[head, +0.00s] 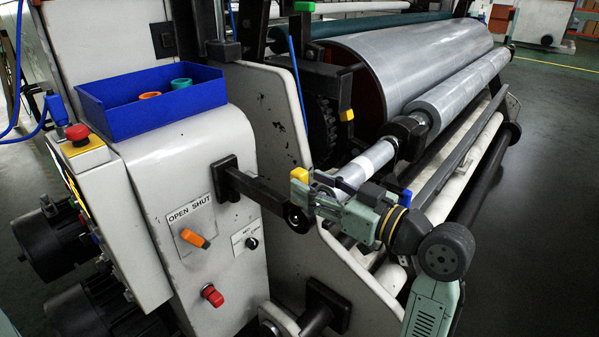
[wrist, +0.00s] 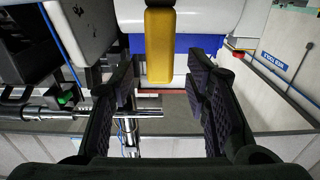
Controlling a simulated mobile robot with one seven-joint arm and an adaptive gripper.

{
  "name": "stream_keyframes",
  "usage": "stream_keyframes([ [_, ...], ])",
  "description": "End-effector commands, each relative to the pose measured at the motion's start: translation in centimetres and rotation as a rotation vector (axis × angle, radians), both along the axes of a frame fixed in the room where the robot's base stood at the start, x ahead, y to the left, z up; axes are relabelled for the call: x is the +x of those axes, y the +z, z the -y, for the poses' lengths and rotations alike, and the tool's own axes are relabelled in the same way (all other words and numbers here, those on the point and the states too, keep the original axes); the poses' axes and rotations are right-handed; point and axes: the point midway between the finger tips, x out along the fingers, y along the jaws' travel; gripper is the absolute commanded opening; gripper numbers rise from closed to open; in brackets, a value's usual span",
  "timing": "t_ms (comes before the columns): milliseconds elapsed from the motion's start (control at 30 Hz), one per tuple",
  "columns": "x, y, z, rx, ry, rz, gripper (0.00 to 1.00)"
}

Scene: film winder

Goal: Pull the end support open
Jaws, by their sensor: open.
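The end support is a black arm (head: 258,190) on a bracket on the grey cabinet. It reaches right to a round black end beside the silver shaft (head: 368,162). A yellow grip (head: 299,174) stands upright near that end; it also shows in the wrist view (wrist: 160,45). My gripper (head: 312,190) is close to the grip, on its right in the head view. In the wrist view my gripper (wrist: 162,85) is open, with the yellow grip ahead, lined up with the gap between its fingers. I cannot tell whether they touch it. My gripper partly hides the support's end.
The grey cabinet (head: 190,150) carries a blue tray (head: 150,105) with small rings. An orange OPEN/SHUT switch (head: 195,238) and a red knob (head: 212,295) are on its front. The large film roll (head: 420,60) lies behind. Open floor (head: 545,200) is at the right.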

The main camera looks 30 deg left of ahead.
Motion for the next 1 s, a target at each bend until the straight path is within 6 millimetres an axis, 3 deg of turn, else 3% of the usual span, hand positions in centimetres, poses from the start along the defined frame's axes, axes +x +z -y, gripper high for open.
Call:
stream_keyframes([
  [233, 0.4, 0.1, -3.3, 0.0, 0.002, -0.001, 0.43],
  [600, 0.5, 0.0, -3.9, 0.0, 0.0, 0.001, 0.43],
  [1000, 0.5, 0.0, -3.9, 0.0, 0.0, 0.001, 0.17],
])
